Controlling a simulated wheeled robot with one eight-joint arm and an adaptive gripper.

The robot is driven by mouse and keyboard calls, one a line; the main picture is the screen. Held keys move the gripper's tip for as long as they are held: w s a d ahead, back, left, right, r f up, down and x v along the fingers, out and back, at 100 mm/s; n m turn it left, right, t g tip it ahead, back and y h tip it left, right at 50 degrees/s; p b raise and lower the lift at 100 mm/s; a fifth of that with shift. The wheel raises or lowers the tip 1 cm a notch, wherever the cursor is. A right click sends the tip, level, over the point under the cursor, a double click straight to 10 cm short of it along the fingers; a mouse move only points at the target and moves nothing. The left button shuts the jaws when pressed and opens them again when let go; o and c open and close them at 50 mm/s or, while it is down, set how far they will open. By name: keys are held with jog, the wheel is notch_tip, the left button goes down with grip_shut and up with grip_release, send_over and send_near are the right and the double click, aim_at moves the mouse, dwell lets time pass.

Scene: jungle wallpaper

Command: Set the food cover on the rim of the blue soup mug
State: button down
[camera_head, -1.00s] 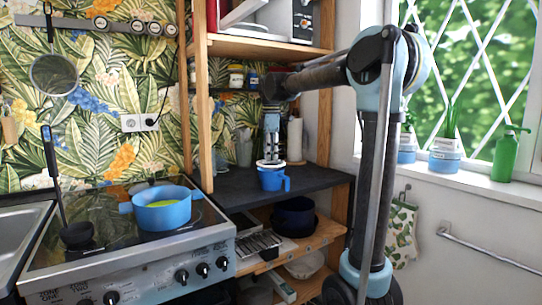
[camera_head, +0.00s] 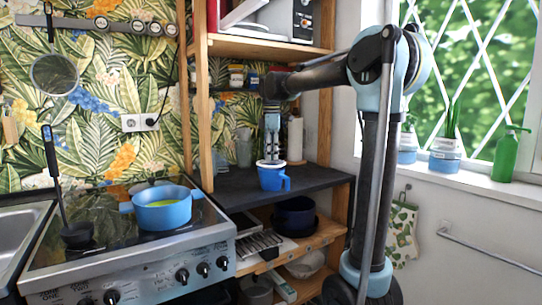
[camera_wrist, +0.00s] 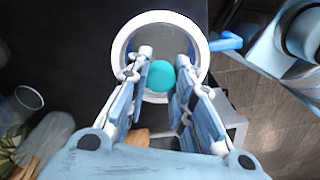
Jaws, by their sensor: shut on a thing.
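The blue soup mug (camera_head: 271,180) stands upright on the dark counter (camera_head: 232,187), its handle to the right. In the wrist view its blue handle (camera_wrist: 227,42) shows at upper right; the cover hides most of its body. The food cover (camera_head: 270,163) has a pale rim (camera_wrist: 203,45) and a round teal knob (camera_wrist: 161,76). It sits level at the mug's top, roughly centred; I cannot tell if it rests fully on the mug's rim. My gripper (camera_head: 271,156) points straight down above the mug. In the wrist view its fingers (camera_wrist: 161,83) are shut on the cover's knob.
Clear glasses (camera_head: 244,150) and a paper roll (camera_head: 295,140) stand behind the mug on the counter. A wooden shelf post (camera_head: 200,95) is to the left. A blue pot (camera_head: 162,207) sits on the stove. The counter left of the mug is bare.

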jog(key=shift+f, duration=0.75)
dwell(0.3)
dwell(1.1)
jog(key=c, duration=1.3)
grip_release()
notch_tip(320, 180, up, 12)
jog(key=shift+w+f, duration=0.1)
